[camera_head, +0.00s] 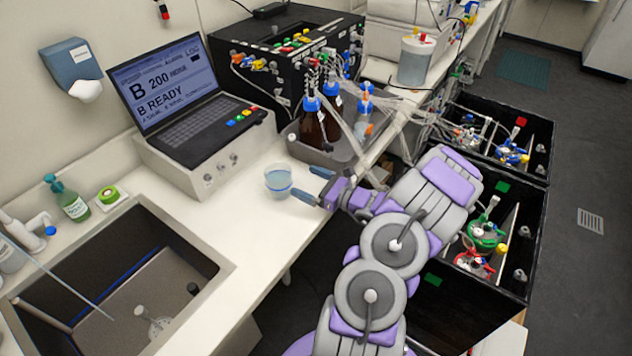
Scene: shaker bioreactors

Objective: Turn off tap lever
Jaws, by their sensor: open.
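A white tap (28,232) stands behind the sink at the left edge of the head view, partly cut off by the frame. A small blue-marked part sits at its right side; I cannot tell clearly which part is the lever. A thin pale line slants from the left edge down into the sink (226,266); I cannot tell whether it is water or a rod. My gripper (312,184) is open and empty over the counter's front edge, far to the right of the tap. Its two blue-grey fingers point left, towards a clear cup (278,178).
A green bottle (68,199) and a green-topped round item (109,194) stand behind the sink. A laptop (190,95) sits on a raised base. Brown bottles (313,128) stand in a grey tray right of the cup. The counter between cup and sink is clear.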

